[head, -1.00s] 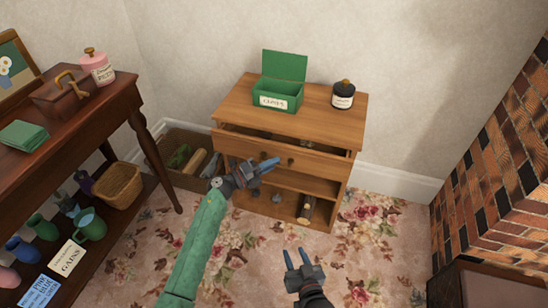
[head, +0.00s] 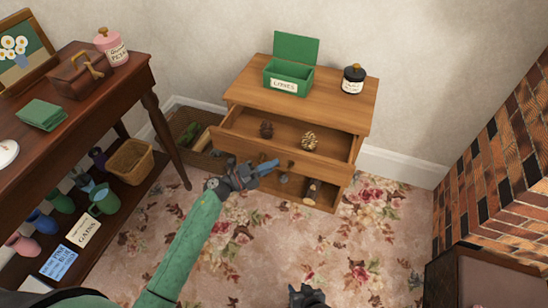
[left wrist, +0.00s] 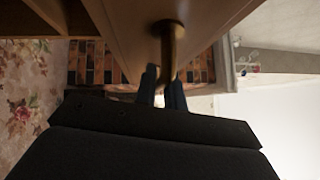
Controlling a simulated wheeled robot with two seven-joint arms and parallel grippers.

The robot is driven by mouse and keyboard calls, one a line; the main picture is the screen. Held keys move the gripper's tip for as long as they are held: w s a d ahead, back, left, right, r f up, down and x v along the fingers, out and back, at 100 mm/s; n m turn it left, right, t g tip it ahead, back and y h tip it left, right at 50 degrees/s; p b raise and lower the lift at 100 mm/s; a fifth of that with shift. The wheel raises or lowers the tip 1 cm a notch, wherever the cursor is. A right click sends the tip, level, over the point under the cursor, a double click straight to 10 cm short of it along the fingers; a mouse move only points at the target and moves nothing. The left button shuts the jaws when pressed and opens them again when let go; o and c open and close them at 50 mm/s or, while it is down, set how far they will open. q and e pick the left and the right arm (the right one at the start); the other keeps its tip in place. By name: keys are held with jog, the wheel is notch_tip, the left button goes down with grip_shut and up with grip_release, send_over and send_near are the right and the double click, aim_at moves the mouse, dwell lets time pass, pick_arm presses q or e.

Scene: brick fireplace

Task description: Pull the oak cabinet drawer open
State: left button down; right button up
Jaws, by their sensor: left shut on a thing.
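The oak cabinet (head: 330,102) stands against the back wall. Its top drawer (head: 325,169) is pulled well out, showing a dark reddish pinecone (head: 267,129) and a golden-brown one (head: 309,141) inside. My left gripper (head: 264,168) is at the drawer front, shut on a drawer knob. In the left wrist view the brownish knob (left wrist: 168,38) stands out from the drawer front between the blue fingers. In the head view the fingers hide that knob. My right gripper (head: 306,293) is low at the picture's bottom edge, away from the cabinet; its fingers do not show clearly.
Open shelf space below holds small objects. A dark side table (head: 90,98) stands at left, a brick fireplace (head: 500,170) at right. Flowered carpet lies clear in front.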

pick_arm(q)
jog(key=s+a+p, duration=0.1)
jog(key=s+a, duration=0.1)
jog(key=s, duration=0.4)
jog(key=shift+s, duration=0.4)
jog(key=shift+f, duration=0.1)
jog(key=c, duration=1.5)
grip_release()
jog(key=v, duration=0.7)
jog(key=shift+s+a, duration=0.2)
jog(key=shift+a, duration=0.15)
